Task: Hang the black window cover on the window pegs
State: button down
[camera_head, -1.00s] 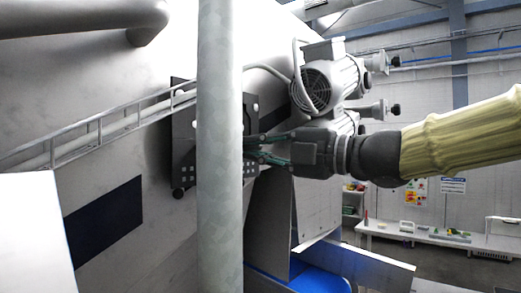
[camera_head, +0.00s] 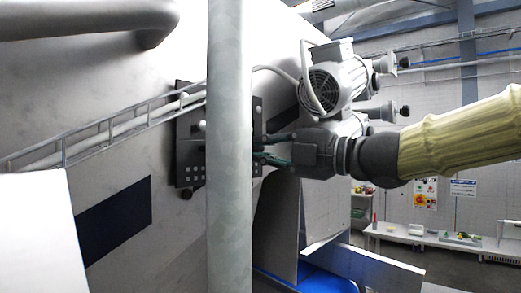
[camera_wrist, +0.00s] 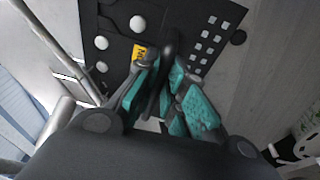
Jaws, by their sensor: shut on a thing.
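The black window cover (camera_head: 188,158) is a flat dark plate with small square holes, upright against the pale machine wall. The grey vertical pipe hides its middle in the head view. My gripper (camera_head: 266,149), with green finger pads, is at its right side. In the wrist view the pads (camera_wrist: 168,85) are shut on a dark upright handle on the cover (camera_wrist: 118,12). Pale round knobs (camera_wrist: 138,23) show at the cover; I cannot tell whether they are the window pegs passing through it. A black knob (camera_head: 186,194) sits at its lower edge.
The vertical pipe (camera_head: 229,200) stands in front of the cover, close to my gripper. A railing (camera_head: 105,132) slopes up to the cover from the left. A motor (camera_head: 333,80) is above my gripper. A blue chute (camera_head: 305,280) lies below.

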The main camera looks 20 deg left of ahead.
jog(key=shift+a+f+b, duration=0.1)
jog(key=shift+f+b, duration=2.3)
jog(key=shift+b, duration=0.2)
dwell(1.1)
jog(key=c, duration=1.4)
grip_release()
